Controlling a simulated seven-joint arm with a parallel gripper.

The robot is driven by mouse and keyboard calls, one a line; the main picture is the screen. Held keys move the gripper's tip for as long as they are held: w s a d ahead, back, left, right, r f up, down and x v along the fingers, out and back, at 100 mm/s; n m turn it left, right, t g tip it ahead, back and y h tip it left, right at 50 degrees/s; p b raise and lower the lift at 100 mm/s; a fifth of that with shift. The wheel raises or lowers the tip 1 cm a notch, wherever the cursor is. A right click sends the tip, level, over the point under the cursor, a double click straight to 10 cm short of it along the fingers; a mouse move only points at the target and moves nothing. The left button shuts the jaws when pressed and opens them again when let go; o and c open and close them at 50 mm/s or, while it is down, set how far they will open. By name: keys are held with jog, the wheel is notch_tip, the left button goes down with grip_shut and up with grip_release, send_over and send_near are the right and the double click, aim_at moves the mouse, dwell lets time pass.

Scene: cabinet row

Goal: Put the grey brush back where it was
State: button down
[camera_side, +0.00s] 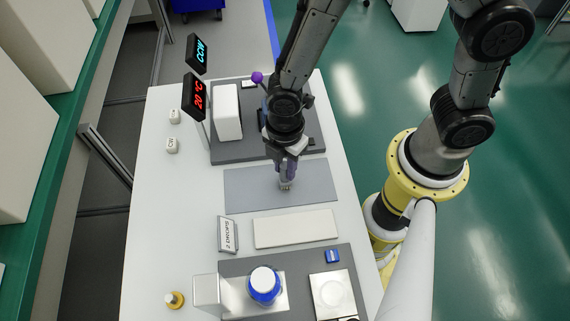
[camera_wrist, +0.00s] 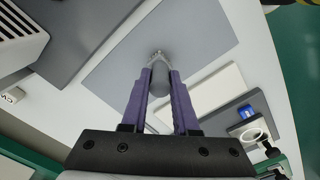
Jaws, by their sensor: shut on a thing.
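The grey brush (camera_wrist: 160,78) is between the purple fingers of my gripper (camera_wrist: 160,72) in the wrist view, with its pale tip pointing away from the palm. In the side view my gripper (camera_side: 288,165) points down over the grey mat (camera_side: 240,190), shut on the brush, whose tip (camera_side: 286,186) shows below the fingers. The brush looks roughly upright. I cannot tell whether its tip touches the mat.
A dark platform with a white block (camera_side: 227,112) and displays stands behind the mat. In front are a white slab (camera_side: 296,229), a small sign (camera_side: 228,235), a blue-and-white bottle (camera_side: 264,284), a blue block (camera_side: 333,256) and a white square device (camera_side: 332,296).

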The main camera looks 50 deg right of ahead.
jog(key=shift+f, duration=0.1)
jog(key=c, duration=0.7)
grip_release()
notch_tip(320, 180, up, 12)
jog(key=shift+s+d+r+m+t, duration=0.95)
jog(key=shift+s+d+r+m, duration=0.4)
jog(key=shift+d+r+m, duration=1.3)
jog(key=shift+s+d+r+m+t, duration=0.9)
jog(key=shift+s+d+r+m, duration=0.8)
jog(key=shift+d+m, duration=1.55)
jog(key=shift+s+d+r+m+t, duration=1)
jog(key=shift+d+r+m, duration=1.7)
jog(key=shift+m, duration=0.4)
